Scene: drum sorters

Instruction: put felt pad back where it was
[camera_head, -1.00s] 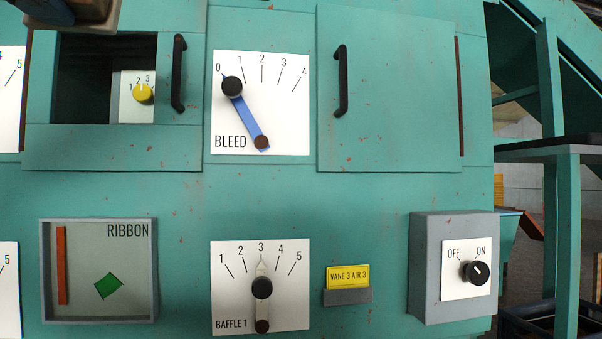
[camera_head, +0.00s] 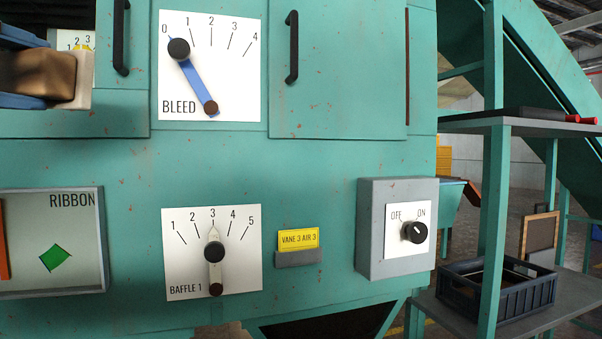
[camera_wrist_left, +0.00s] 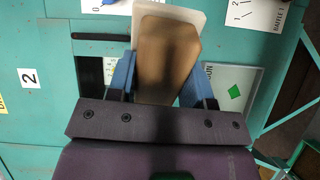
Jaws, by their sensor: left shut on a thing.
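My left gripper (camera_head: 38,72) shows at the left edge of the head view, with blue fingers above and below a brown block with a pale face. I take this block to be the felt pad (camera_head: 48,74). In the left wrist view, the gripper (camera_wrist_left: 160,82) is shut on the pad (camera_wrist_left: 165,50), a finger on each side. The pad is held in front of the machine's open window and covers part of it. I cannot tell whether it touches the machine. My right gripper is in neither view.
The green machine front has a BLEED dial (camera_head: 236,80), a BAFFLE 1 dial (camera_head: 240,235), a RIBBON box (camera_head: 80,275), a yellow tag (camera_head: 298,239) and a protruding grey switch box (camera_head: 370,235). Black handles (camera_head: 292,50) stick out. At right, a shelf (camera_head: 460,125) stands above a dark crate (camera_head: 482,304).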

